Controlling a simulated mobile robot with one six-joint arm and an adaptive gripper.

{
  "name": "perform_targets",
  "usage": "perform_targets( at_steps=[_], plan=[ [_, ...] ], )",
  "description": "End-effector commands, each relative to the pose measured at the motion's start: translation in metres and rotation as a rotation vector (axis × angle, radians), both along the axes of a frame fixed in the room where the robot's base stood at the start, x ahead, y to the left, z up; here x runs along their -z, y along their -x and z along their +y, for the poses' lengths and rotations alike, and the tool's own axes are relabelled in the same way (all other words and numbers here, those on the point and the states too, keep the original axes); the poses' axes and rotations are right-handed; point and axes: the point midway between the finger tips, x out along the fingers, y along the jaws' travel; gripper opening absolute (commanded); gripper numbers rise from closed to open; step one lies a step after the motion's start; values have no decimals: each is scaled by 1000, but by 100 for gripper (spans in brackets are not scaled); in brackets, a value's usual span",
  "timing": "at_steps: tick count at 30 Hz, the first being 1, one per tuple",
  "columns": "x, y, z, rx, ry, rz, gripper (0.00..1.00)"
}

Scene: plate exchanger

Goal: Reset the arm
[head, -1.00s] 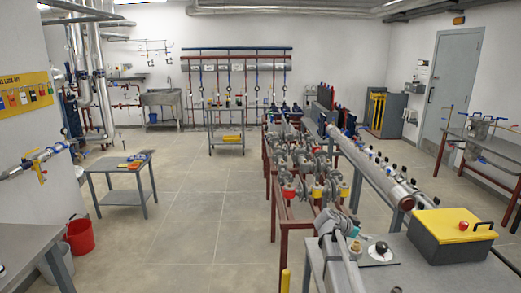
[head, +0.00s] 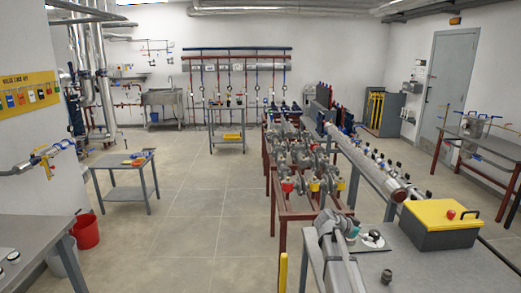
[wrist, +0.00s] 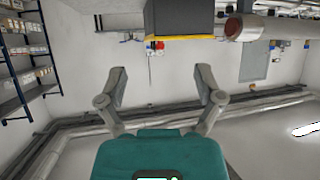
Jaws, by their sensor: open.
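My gripper (wrist: 160,85) shows in the wrist view with its two fingers wide apart. Nothing is between them, and the teal body of the gripper fills the bottom middle. In the head view my folded grey arm with a teal part is at the bottom, right of centre, in front of the grey bench (head: 440,262). The fingers cannot be made out there. The wrist picture looks upside down, with the wall beyond the fingers.
A black toolbox with a yellow lid (head: 440,214) stands on the bench at right; the toolbox (wrist: 180,18) also tops the wrist view. A red pipe frame (head: 310,207) with valves stands ahead. A red bucket (head: 86,232) is at left. Floor (head: 190,220) left of centre is clear.

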Motion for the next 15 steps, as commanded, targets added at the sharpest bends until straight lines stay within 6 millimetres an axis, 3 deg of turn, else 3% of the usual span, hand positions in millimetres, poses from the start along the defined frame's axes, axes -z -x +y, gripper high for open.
perform_targets(
  at_steps=[5, 15],
  plan=[
    [0, 0, 0, 0, 0, 0, 85],
    [15, 22, 12, -42, -60, 101, 85]
  ],
)
